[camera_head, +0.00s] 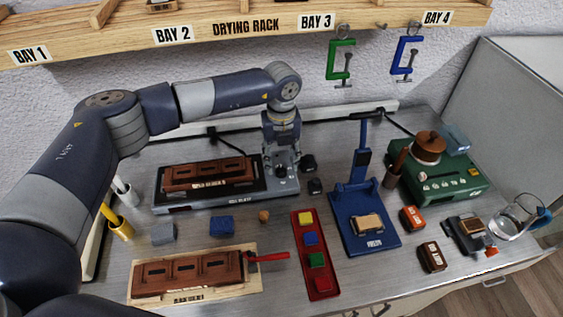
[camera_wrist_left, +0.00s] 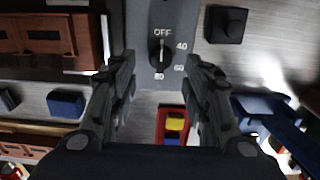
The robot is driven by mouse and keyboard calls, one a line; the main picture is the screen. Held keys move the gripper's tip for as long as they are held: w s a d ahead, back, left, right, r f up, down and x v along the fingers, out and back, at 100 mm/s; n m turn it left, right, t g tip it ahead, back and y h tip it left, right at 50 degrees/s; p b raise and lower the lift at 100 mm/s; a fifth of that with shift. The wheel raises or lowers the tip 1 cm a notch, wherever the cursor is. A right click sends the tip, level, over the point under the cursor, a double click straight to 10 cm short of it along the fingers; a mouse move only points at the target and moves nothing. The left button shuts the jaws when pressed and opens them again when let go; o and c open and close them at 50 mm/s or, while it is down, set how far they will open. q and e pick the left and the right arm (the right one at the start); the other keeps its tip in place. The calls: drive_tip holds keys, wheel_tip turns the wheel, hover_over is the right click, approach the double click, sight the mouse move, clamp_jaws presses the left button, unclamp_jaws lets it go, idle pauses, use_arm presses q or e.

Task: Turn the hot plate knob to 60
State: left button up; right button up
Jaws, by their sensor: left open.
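The hot plate (camera_head: 180,208) stands at the back left of the bench, with a brown wooden mould on its plate. Its control panel is at its right end, under my left gripper (camera_head: 283,168). In the left wrist view the dark knob (camera_wrist_left: 160,56) sits on the grey panel (camera_wrist_left: 178,18) marked OFF, 40, 60 and 80. Its pale pointer line appears to point up towards OFF. My left gripper (camera_wrist_left: 162,66) is open, pointing down, with one finger on each side of the knob and gaps between. The head view does not show the knob clearly. My right gripper is not in view.
A small black block (camera_head: 315,186) lies right of the hot plate. A red tray (camera_head: 322,290) of coloured blocks and a blue stand (camera_head: 375,240) are in front and to the right. A second wooden mould (camera_head: 190,272) lies at the front left.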

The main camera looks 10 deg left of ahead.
sight(281, 169)
use_arm(q)
wheel_tip(281, 169, down, 2)
drive_tip(key=shift+f, duration=0.2)
drive_tip(key=shift+f+p, duration=0.3)
drive_tip(key=shift+f, duration=0.15)
drive_tip(key=c, duration=1)
drive_tip(key=shift+c, duration=0.2)
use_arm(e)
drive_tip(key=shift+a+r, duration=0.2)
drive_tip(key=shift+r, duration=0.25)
use_arm(q)
drive_tip(key=shift+f, duration=0.1)
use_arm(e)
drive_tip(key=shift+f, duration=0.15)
